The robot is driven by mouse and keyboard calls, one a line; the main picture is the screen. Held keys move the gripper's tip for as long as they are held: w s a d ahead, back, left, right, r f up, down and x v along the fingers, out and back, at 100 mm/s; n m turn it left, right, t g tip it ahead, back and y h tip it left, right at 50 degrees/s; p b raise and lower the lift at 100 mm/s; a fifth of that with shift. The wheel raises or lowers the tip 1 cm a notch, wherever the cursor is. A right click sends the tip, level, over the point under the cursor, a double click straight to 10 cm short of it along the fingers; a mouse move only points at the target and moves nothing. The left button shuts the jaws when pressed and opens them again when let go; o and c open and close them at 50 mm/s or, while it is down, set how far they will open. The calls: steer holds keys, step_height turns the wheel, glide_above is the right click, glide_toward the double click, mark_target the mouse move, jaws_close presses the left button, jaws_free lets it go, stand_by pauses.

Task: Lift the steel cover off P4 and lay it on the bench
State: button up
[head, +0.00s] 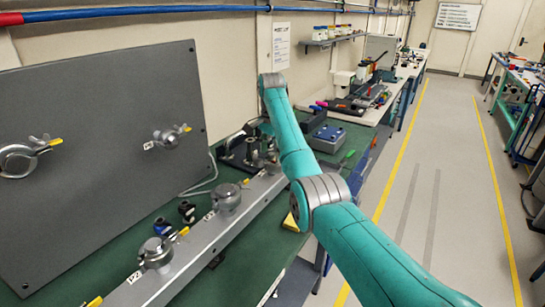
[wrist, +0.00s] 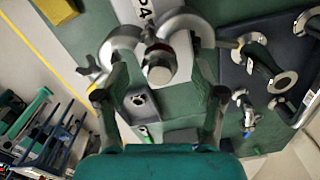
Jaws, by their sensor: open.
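In the wrist view the P4 label (wrist: 143,10) sits on the rail at the top. Just below it is the round steel cover (wrist: 161,65), with curved clamp halves (wrist: 120,43) spread to either side and a wing nut at the left. My gripper (wrist: 160,88) is open, with one finger on each side of the cover and nothing held. I cannot tell whether the fingers touch it. In the head view my arm hides most of the gripper and the P4 end of the rail (head: 222,232). The green bench (head: 65,281) lies along the rail.
A dark tray (wrist: 238,80) with flanged fittings lies beside the rail. A tall grey panel (head: 95,125) with clamped fittings stands behind. Two more capped ports, one a steel cap (head: 227,196), sit along the rail.

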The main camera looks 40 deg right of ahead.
jaws_close()
stand_by(0.3)
